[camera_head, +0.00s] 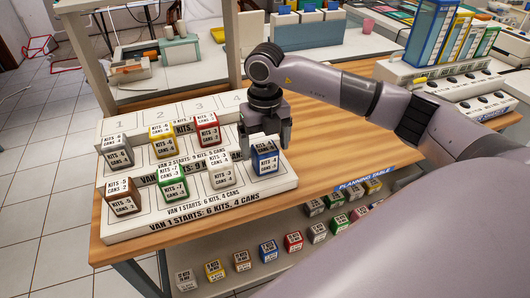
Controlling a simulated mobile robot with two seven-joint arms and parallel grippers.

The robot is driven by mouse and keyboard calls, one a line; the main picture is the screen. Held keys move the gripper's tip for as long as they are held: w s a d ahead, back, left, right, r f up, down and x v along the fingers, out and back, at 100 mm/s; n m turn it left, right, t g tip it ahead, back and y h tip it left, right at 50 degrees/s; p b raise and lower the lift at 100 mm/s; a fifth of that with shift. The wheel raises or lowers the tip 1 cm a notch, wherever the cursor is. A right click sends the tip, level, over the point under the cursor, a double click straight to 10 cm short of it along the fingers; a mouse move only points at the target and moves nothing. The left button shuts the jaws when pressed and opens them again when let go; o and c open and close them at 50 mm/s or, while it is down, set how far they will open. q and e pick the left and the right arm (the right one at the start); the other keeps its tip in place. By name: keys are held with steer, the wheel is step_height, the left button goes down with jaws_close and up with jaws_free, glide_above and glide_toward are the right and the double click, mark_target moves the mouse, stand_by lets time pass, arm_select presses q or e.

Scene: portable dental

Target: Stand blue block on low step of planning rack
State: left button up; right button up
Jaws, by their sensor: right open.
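The planning rack (215,205) is a white stepped rack with printed lettering on the wooden table. The blue block (265,158) has a white label and stands upright at the right end of the rack's low front step, right of the white block (222,172). My right gripper (264,146) is open and points down at the blue block. Its fingers are at or just above the block's top; I cannot tell whether they touch it. My left gripper is not in view.
Brown (122,196) and green (172,182) blocks stand at the rack's front left. Grey (115,152), yellow (163,141) and red (207,131) blocks stand farther back. Several blocks sit on a shelf below (235,285). The wooden table (325,155) is clear right of the rack.

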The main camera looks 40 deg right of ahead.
mark_target(265, 148)
step_height(265, 148, up, 9)
steer(key=shift+f, duration=0.1)
stand_by(0.7)
